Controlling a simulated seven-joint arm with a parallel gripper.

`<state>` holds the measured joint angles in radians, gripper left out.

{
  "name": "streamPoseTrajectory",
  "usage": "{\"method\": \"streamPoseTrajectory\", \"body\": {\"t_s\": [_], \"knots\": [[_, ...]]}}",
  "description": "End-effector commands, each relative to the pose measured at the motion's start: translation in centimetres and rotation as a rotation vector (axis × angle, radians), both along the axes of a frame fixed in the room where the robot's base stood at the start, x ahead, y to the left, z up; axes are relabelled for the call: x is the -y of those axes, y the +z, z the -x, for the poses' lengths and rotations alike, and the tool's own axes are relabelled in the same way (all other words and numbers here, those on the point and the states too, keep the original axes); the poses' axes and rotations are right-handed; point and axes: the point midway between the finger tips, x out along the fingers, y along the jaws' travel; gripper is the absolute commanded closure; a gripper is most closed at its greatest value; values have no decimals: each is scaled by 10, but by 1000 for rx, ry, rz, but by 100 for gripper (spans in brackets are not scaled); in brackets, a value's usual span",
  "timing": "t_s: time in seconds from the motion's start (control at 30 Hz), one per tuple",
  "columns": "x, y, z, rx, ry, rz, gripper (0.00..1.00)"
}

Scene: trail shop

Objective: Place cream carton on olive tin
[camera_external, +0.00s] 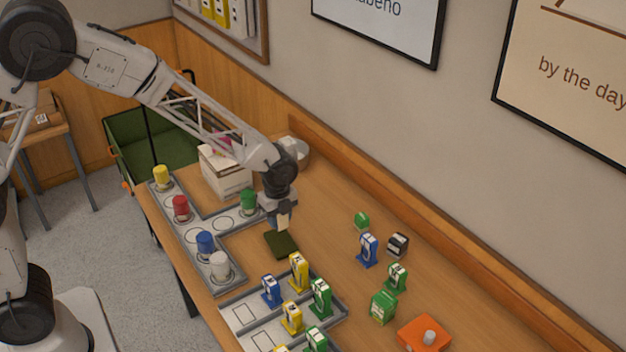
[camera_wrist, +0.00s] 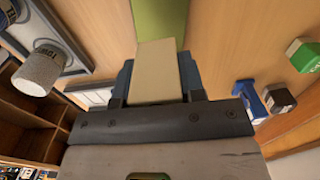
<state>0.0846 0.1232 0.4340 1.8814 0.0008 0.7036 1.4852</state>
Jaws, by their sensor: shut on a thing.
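My gripper (camera_external: 281,218) is shut on the cream carton (camera_external: 284,224), a small pale block that points downward between the fingers. In the wrist view the cream carton (camera_wrist: 157,68) sits between the two blue-grey fingers of my gripper (camera_wrist: 156,84). The olive tin (camera_external: 281,245) is a flat dark green block on the table, just below the carton. In the wrist view the olive tin (camera_wrist: 160,18) shows as a green strip beyond the carton's end. I cannot tell whether the carton touches the tin.
A grey tray holds yellow, red, blue, white (camera_external: 219,267) and green (camera_external: 248,201) cylinders to the left. Another tray of upright coloured pieces (camera_external: 320,297) stands in front. Several small pieces (camera_external: 367,250) and an orange block (camera_external: 424,334) are to the right. A white box (camera_external: 226,172) stands behind.

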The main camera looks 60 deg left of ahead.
Motion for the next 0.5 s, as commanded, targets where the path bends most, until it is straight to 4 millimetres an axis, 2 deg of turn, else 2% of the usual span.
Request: {"method": "streamPoseTrajectory", "body": {"t_s": [0.03,0.2,0.5], "knots": [[0,-8,0,-2,0,0,87],[0,-23,0,0,0,0,87],[0,-25,0,1,0,1,87]]}}
